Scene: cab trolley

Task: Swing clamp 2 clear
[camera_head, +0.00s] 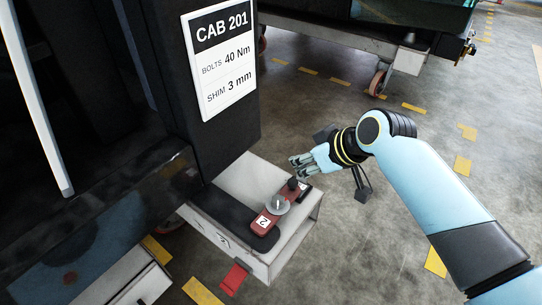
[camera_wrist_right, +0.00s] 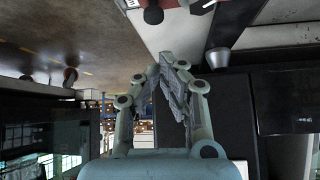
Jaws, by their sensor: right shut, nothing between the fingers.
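Clamp 2 is a red bar (camera_head: 262,229) with a white "2" label, lying diagonally on a white bracket (camera_head: 245,178). A round metal piece (camera_head: 279,204) sits at its middle and a black knob (camera_head: 293,184) stands near its far end. My right gripper (camera_head: 296,163) is shut and empty, beyond the knob and apart from it in the head view. In the right wrist view my fingers (camera_wrist_right: 172,72) are together, with a black knob (camera_wrist_right: 153,14) and part of the red bar (camera_wrist_right: 200,5) at the top edge. My left gripper is out of view.
A dark cab post with a "CAB 201" sign (camera_head: 224,57) rises left of the bracket. A black pad (camera_head: 232,215) lies beside the clamp. Another trolley with a caster (camera_head: 377,82) stands behind. Open floor lies right.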

